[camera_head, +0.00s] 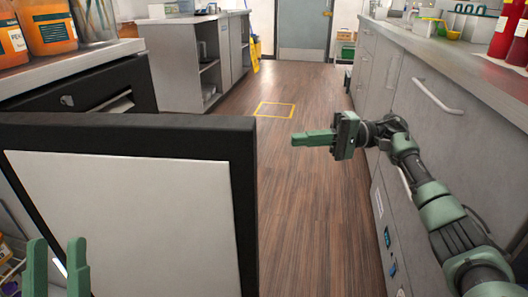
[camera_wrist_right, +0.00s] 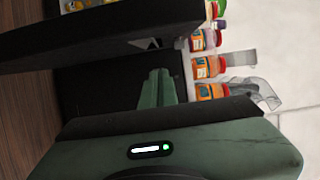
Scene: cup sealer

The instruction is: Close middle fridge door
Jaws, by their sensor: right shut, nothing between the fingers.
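The fridge door (camera_head: 128,215) stands open at the left in the head view, reaching into the aisle. It has a black frame and a white inner panel. My left gripper (camera_head: 57,262) is at the bottom left, with its two green fingers apart and empty, in front of the door's lower left part. Whether it touches the door cannot be told. My right gripper (camera_head: 315,138) is shut and empty above the aisle, right of the door's free edge. In the right wrist view, the shut right fingers (camera_wrist_right: 158,88) show below a long black slab (camera_wrist_right: 120,28).
Grey cabinets (camera_head: 440,105) line the right side. The left counter (camera_head: 70,68) carries orange containers (camera_head: 48,25). The wooden floor (camera_head: 305,215) between is clear, with a yellow marked square (camera_head: 275,110). Orange-filled bottles (camera_wrist_right: 208,67) show in the right wrist view.

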